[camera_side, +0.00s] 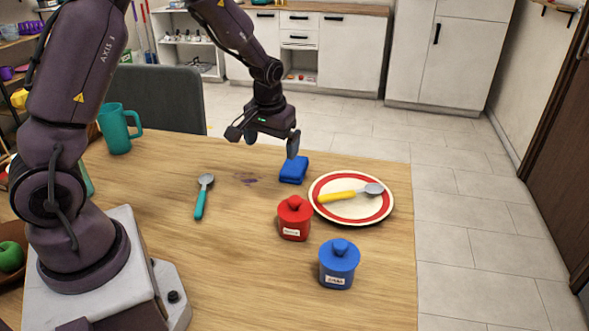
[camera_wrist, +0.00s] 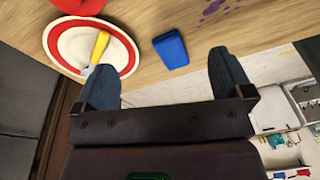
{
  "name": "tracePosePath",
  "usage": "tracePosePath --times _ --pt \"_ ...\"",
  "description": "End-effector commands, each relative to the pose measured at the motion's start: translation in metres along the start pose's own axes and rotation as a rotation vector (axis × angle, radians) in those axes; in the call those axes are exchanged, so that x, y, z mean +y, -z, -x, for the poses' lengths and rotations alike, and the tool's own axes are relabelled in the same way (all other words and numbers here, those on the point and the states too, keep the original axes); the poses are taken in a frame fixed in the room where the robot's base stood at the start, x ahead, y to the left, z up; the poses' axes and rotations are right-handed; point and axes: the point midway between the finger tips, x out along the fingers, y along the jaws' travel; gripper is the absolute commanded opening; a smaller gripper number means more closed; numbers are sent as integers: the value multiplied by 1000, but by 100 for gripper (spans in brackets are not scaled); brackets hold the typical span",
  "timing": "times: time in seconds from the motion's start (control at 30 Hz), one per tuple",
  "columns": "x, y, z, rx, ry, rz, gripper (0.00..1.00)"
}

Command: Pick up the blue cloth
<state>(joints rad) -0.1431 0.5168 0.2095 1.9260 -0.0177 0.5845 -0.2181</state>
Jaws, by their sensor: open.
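The blue cloth (camera_side: 293,169) is a small folded blue block lying on the wooden table near its far edge, just left of the plate. It also shows in the wrist view (camera_wrist: 171,49), beyond the fingertips and between the lines of the two fingers. My gripper (camera_side: 272,146) is above the far edge of the table, slightly behind and left of the cloth. In the wrist view my gripper (camera_wrist: 164,78) has its fingers wide apart with nothing between them. The cloth is apart from the fingers.
A red-rimmed plate (camera_side: 352,212) holds a yellow-handled spoon (camera_side: 345,195). A red canister (camera_side: 294,218) and a blue canister (camera_side: 339,264) stand nearer. A teal spoon (camera_side: 202,196) and a purple stain (camera_side: 245,179) lie left of the cloth. A teal mug (camera_side: 117,130) stands far left.

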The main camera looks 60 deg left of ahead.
Motion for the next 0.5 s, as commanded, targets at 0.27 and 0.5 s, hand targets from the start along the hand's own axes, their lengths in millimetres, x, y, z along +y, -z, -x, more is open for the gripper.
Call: tracePosePath --times 0.27,0.5 --pt "-12 80 -52 199 24 188 98" --pt "-10 93 -73 242 2 243 98"
